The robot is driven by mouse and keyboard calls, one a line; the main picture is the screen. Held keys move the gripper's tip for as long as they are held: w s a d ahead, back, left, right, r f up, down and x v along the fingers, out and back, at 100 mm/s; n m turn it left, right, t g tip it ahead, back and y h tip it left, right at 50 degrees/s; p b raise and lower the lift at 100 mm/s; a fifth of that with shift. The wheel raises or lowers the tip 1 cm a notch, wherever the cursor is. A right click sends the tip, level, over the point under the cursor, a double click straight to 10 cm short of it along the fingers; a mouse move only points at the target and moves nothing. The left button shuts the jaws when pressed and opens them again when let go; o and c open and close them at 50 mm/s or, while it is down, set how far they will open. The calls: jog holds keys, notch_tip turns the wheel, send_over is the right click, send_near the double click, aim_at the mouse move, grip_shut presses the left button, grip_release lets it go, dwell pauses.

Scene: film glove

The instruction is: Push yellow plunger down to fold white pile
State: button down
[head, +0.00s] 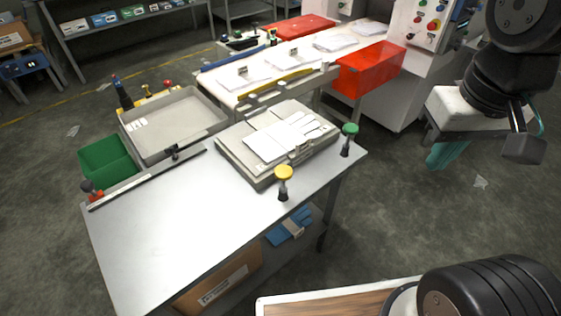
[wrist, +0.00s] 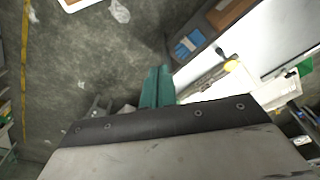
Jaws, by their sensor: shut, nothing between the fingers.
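The yellow plunger (head: 284,174) stands upright on the front edge of the metal table, its round cap up on a dark stem. The white pile (head: 270,146) of flat sheets or gloves lies on a beige folding plate (head: 262,180) just behind the plunger. My gripper (head: 446,156) has teal fingers, shut and empty, and hangs over the floor to the right of the table, well apart from the plunger. Its fingers also show in the wrist view (wrist: 157,86).
A green-capped plunger (head: 350,130) stands at the table's right corner. A grey tray (head: 205,105) and a green bin (head: 105,160) lie to the left. A red box (head: 368,72) and a machine stand behind. The table's (head: 170,220) front left is bare.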

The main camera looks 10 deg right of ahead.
jog(key=w+a+m, duration=0.5)
jog(key=w+a, duration=0.2)
jog(key=w, duration=0.4)
jog(key=m+g, duration=0.1)
jog(key=m, duration=0.5)
send_over(284, 172)
notch_tip(284, 172, down, 6)
jog(key=shift+w+a+r, duration=0.1)
jog(key=shift+w+r, duration=0.15)
jog(key=shift+f, duration=0.15)
notch_tip(284, 172, down, 14)
jog(key=shift+r, duration=0.1)
notch_tip(284, 172, down, 5)
jog(key=shift+f, duration=0.2)
jog(key=shift+s+f, duration=0.1)
jog(key=shift+s, duration=0.05)
jog(key=shift+s+f, duration=0.1)
